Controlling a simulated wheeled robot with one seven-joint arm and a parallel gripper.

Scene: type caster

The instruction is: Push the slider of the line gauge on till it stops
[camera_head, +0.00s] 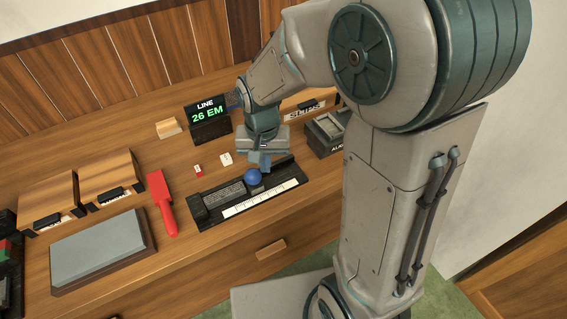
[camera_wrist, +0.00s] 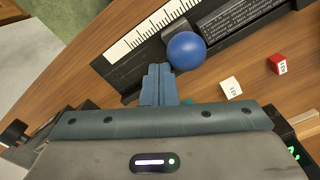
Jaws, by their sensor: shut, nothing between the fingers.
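The line gauge (camera_head: 207,206) is a long black tray with a white ruled scale (camera_head: 262,197) along its front side, lying on the wooden desk. Its slider carries a round blue knob (camera_head: 253,177), which stands near the middle of the gauge. The knob also shows in the wrist view (camera_wrist: 186,50), beside my fingertips. My gripper (camera_head: 262,166) is shut and empty, low over the gauge, just to the right of the knob in the head view. In the wrist view my shut fingers (camera_wrist: 158,72) are very close to the knob; I cannot tell whether they touch it.
A display (camera_head: 209,120) reading "LINE 26 EM" stands behind the gauge. A white block (camera_head: 226,159) and a red block (camera_head: 198,170) lie behind it. A dark box (camera_head: 327,134) stands right.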

